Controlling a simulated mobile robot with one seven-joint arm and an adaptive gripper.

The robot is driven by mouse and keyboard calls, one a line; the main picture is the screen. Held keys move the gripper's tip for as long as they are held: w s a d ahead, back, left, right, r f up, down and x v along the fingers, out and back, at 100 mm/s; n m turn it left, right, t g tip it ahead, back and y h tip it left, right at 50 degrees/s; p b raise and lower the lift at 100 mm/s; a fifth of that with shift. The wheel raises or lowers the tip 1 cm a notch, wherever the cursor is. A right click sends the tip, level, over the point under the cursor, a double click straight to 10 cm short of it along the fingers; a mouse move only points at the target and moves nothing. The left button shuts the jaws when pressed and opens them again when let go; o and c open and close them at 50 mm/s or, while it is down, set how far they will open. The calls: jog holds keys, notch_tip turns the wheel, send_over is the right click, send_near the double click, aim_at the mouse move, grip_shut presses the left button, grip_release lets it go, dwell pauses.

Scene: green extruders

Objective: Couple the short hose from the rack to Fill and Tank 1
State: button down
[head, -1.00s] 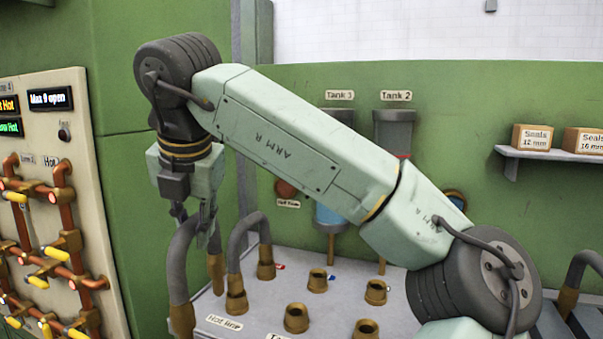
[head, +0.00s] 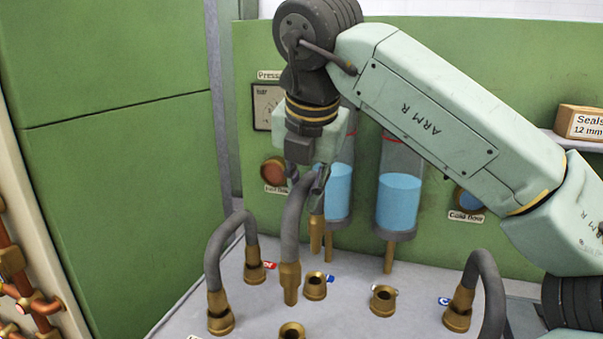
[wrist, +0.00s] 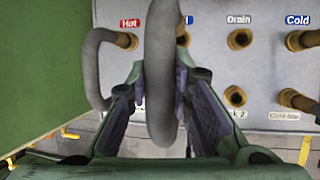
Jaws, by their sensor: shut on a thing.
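My gripper (head: 306,182) is shut on the short grey hose (head: 291,222) near the top of its bend. The hose hangs with its brass ends down; its near end (head: 290,282) is above the panel, left of a brass socket with a blue tag (head: 315,287). The far end (head: 316,238) shows behind it. In the wrist view the hose (wrist: 161,60) crosses between my fingers and hides most of the blue label, likely Fill. The Tank 2 label is partly covered by a finger. A front socket (head: 292,331) is cut by the picture's edge.
A second hose (head: 212,250) arches at the left, by the Hot label (wrist: 130,23). A third hose (head: 490,285) is at the right, by the Cold label (wrist: 297,20). The Drain socket (wrist: 235,97) is empty. Two tanks (head: 400,195) hold blue liquid behind.

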jog(key=shift+s+f+b, duration=0.2)
jog(key=shift+f+b, duration=0.25)
jog(key=shift+f, duration=0.1)
jog(key=shift+f+b, duration=1.45)
jog(key=shift+f, duration=0.55)
jog(key=shift+f+b, duration=1.95)
jog(key=shift+f, duration=0.15)
jog(key=c, duration=1.4)
grip_release()
jog(key=shift+o, duration=0.2)
